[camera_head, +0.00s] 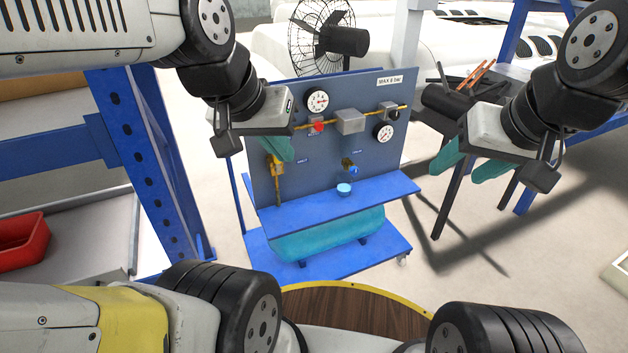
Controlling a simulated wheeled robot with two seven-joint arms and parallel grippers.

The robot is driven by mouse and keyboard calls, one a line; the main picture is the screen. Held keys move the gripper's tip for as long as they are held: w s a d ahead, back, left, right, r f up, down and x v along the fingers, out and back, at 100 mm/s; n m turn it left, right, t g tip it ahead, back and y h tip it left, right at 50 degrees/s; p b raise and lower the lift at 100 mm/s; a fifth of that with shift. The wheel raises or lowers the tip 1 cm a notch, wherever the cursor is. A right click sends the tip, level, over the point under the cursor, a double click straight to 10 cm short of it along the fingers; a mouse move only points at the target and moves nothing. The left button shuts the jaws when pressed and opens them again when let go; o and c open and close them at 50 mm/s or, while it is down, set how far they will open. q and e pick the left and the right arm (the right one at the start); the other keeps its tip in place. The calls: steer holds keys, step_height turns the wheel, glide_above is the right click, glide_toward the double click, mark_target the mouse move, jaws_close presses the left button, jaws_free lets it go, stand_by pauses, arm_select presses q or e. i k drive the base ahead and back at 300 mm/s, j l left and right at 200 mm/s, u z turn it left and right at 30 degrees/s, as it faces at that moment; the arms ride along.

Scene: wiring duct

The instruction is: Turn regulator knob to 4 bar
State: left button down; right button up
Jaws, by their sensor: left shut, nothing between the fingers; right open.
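The blue-grey panel (330,180) stands in the middle, with a brass pipe line across it. A red knob (318,127) sits under the left gauge (317,101), and a black knob (393,115) sits above the right gauge (384,132). I cannot tell which knob is the regulator's, and the needle readings are too small to read. My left gripper (280,150) is shut and empty, in front of the panel's left part, and hides part of the pipe there. My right gripper (464,170) is open and empty, right of the panel and apart from it.
A grey block (349,121) sits mid-pipe, and a blue-handled valve (352,169) is below it. A light-blue cup-like piece (344,188) stands on the blue shelf (390,188). A teal tank (330,235) lies under it. A dark table (480,105) with tools stands at right.

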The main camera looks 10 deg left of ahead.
mark_target(394, 115)
steer(key=i+j+u, duration=0.2)
steer(key=i+j, duration=0.15)
steer(key=i+j+u, duration=0.2)
steer(key=i, duration=0.3)
